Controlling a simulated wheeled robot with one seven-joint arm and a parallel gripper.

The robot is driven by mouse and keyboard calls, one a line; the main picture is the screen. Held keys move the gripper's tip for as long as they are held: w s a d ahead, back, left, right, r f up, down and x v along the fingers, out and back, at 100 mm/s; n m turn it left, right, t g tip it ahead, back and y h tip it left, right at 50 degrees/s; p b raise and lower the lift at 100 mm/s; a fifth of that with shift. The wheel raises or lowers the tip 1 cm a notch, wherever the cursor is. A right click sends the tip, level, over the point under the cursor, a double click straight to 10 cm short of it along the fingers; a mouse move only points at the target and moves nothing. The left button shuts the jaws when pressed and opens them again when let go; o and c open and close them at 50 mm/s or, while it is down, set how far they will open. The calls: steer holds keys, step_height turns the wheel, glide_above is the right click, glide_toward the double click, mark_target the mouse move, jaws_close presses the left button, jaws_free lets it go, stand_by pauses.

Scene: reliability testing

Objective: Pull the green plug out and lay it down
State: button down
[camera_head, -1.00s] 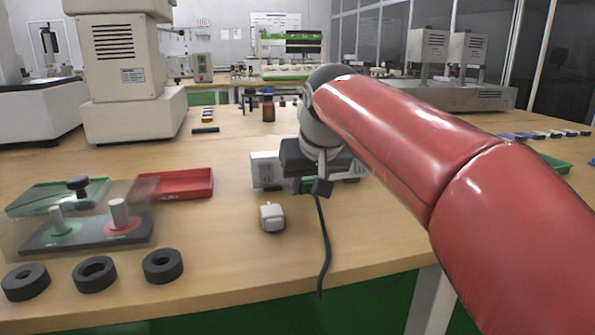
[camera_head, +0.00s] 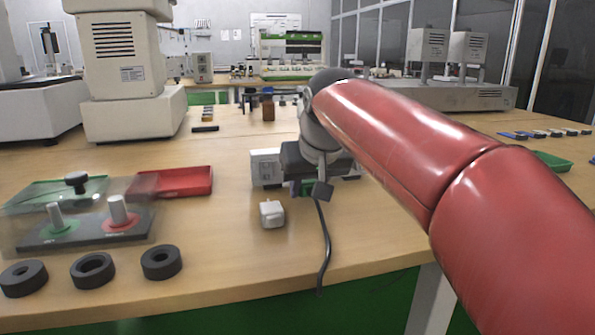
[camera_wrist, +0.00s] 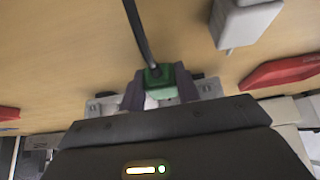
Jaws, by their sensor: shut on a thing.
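The green plug (camera_wrist: 160,75) is between the two fingers of my gripper (camera_wrist: 160,88) in the wrist view, and the gripper is shut on it. A black cable (camera_wrist: 138,30) runs from the plug across the table; in the head view the cable (camera_head: 325,245) hangs towards the front edge. A pale grey socket block (camera_head: 265,168) stands behind my gripper (camera_head: 308,187), which covers much of it. The wrist view also shows part of the block (camera_wrist: 208,88). I cannot tell whether the plug's pins are still in the socket.
A white adapter (camera_head: 272,214) lies just left of the cable. A red tray (camera_head: 172,182), a clear-covered switch panel (camera_head: 85,232) and black rings (camera_head: 161,262) are further left. Bare table lies in front of the adapter, and a brown bottle (camera_head: 268,108) stands behind.

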steer(key=shift+f+b, duration=0.35)
steer(key=shift+f, duration=0.25)
steer(key=c, duration=0.9)
jaws_free()
steer(key=shift+r, duration=0.1)
steer(key=p+v, duration=0.1)
steer(key=v, duration=0.6)
steer(key=shift+s+r+p, duration=0.2)
steer(key=shift+r+p, duration=0.1)
steer(key=shift+p, duration=0.1)
steer(key=shift+d, duration=0.1)
